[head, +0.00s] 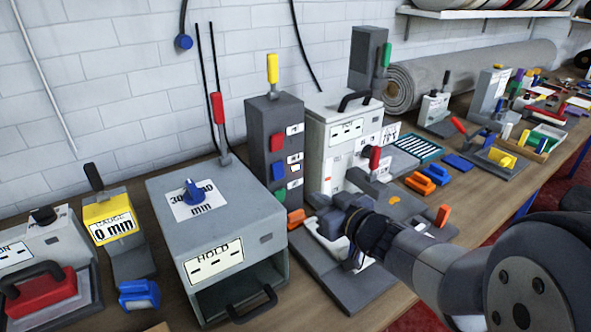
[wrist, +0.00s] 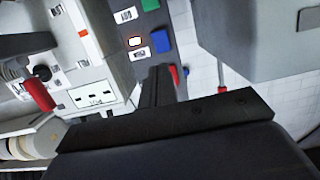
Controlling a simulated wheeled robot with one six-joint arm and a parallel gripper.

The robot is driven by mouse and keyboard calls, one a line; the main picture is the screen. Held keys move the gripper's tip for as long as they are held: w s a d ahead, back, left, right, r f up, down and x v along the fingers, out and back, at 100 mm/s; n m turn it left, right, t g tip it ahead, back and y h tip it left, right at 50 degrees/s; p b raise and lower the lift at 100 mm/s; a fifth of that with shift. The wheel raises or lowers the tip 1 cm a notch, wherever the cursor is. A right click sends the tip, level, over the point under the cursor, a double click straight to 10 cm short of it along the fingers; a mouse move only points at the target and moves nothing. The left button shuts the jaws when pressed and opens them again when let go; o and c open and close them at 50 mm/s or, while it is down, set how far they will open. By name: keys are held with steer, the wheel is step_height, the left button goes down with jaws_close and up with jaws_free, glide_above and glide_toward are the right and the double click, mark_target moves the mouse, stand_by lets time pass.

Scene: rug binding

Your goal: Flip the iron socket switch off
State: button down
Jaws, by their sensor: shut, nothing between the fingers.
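I cannot tell for certain which socket is the iron's. White plates with dark slots show on the white machine (head: 347,131), on the grey box marked HOLD (head: 213,262) and on a box at the far left (head: 14,254) whose label is cut off and ends in "ON". The white machine's plate also shows upside down in the wrist view (wrist: 92,99), its label too blurred to read. No switch position can be made out. My gripper (head: 322,203) is shut and empty in front of the white machine. Its dark fingers (wrist: 158,85) point toward the button tower in the wrist view.
The dark tower (head: 272,140) with red, blue and green buttons stands left of my gripper. A red-knobbed lever (head: 375,158) is close behind it. A red iron-like tool (head: 45,290) rests at the far left. Orange and blue blocks lie to the right.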

mark_target(279, 175)
steer(key=shift+a, duration=0.1)
stand_by(0.3)
steer(key=x, duration=1.4)
steer(key=shift+r, duration=0.1)
